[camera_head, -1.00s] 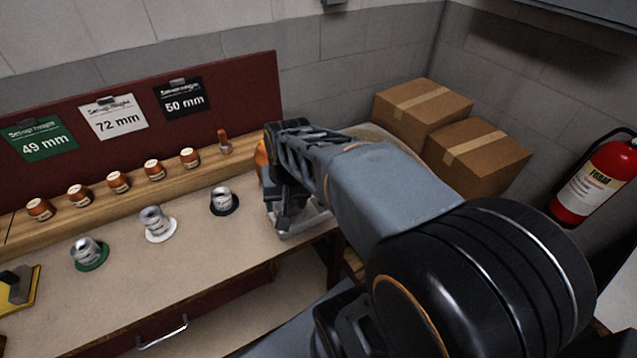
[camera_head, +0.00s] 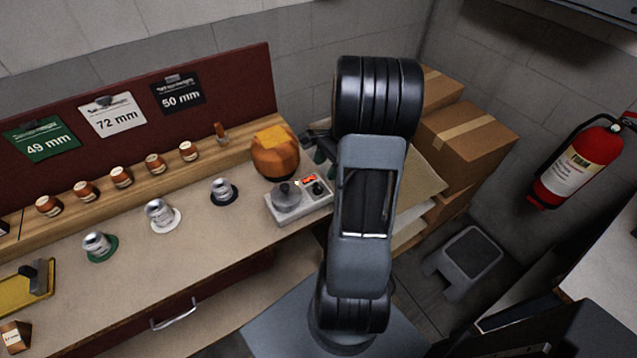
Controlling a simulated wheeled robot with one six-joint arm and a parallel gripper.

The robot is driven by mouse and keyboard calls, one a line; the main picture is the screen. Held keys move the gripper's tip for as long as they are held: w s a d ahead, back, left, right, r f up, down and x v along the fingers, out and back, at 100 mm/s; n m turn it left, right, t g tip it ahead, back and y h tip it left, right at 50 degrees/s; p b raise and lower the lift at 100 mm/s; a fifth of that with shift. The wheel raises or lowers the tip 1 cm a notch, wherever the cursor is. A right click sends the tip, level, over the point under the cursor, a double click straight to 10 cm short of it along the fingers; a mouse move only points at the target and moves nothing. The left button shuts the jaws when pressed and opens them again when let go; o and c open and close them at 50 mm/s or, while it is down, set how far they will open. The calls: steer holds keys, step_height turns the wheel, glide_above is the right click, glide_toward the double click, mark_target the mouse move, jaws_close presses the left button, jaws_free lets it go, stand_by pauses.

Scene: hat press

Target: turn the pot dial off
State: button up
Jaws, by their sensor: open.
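A light grey pot unit (camera_head: 290,217) stands at the right end of the bench. A small dark grey pot (camera_head: 286,198) with a knobbed lid sits on its left part. A black dial (camera_head: 317,188) is on its right part, beside a small red-orange label (camera_head: 308,180). The dial's exact setting is too small to read. My gripper (camera_head: 322,150) shows only in part, behind and above the unit, left of my arm. It is open and apart from the dial, and my arm hides much of it.
A round orange-brown object (camera_head: 275,158) stands directly behind the pot unit. Metal cylinders on coloured discs, such as the black one (camera_head: 223,191), stand along the bench (camera_head: 190,240). Cardboard boxes (camera_head: 465,140) are stacked right of my arm. A grey step stool (camera_head: 470,250) is on the floor.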

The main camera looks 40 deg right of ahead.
mark_target(318, 186)
steer(key=x, duration=0.7)
steer(key=shift+f, duration=0.15)
steer(key=c, duration=0.9)
